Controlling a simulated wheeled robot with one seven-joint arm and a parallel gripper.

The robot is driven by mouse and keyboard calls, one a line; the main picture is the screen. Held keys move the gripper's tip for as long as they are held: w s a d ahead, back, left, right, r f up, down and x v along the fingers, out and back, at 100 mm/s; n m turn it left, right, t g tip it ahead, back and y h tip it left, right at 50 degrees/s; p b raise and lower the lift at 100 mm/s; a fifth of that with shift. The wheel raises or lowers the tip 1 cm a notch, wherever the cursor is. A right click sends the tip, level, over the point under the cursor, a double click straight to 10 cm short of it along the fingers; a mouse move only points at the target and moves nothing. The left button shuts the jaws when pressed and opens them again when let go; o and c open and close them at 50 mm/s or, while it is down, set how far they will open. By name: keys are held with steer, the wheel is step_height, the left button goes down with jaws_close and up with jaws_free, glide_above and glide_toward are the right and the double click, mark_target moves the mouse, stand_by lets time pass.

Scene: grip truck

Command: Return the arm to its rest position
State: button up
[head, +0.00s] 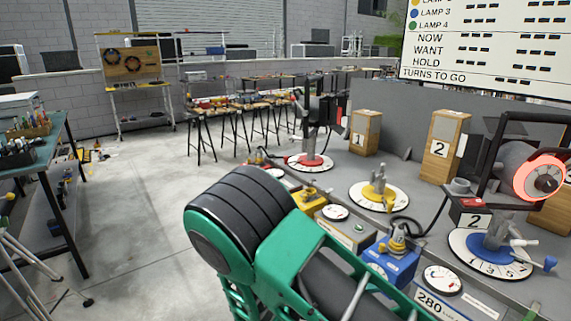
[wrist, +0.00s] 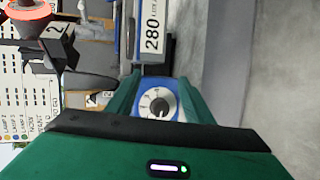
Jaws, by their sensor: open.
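In the wrist view, my gripper (wrist: 158,80) has its green fingers apart with a blue-framed white dial (wrist: 158,103) showing between them. The fingers hold nothing; whether they touch the dial's unit I cannot tell. In the head view, the large green and black arm link (head: 240,215) is mine and rises in front of the bench. It runs down to the lower right, and its end is out of that view.
The grey bench (head: 400,215) carries lamps on round dials, including a blue dial (head: 490,254) and a yellow one (head: 378,195). A lit red lamp (head: 540,178) stands at the right. A "280" sign (head: 430,300) is at the front. Open floor (head: 140,220) lies left.

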steer(key=s+d+r+m+g+y, duration=0.3)
steer(key=s+d+r+g+y, duration=0.15)
steer(key=d, duration=0.25)
steer(key=s+d+r+m+g+y, duration=0.3)
steer(key=s+d+r, duration=0.15)
steer(key=d, duration=0.25)
steer(key=s+d+r+m+t+y, duration=0.1)
steer(key=s+r+m+y, duration=0.1)
steer(key=s, duration=0.5)
steer(key=s+d+r+m+t+y, duration=0.1)
steer(key=s+d+r+t+y, duration=0.1)
steer(key=s+r+y, duration=0.3)
steer(key=s+r, duration=0.2)
steer(key=s, duration=0.1)
steer(key=shift+m, duration=0.4)
steer(key=shift+s, duration=0.1)
steer(key=shift+w+f, duration=0.2)
steer(key=shift+w, duration=0.4)
steer(key=shift+c, duration=0.2)
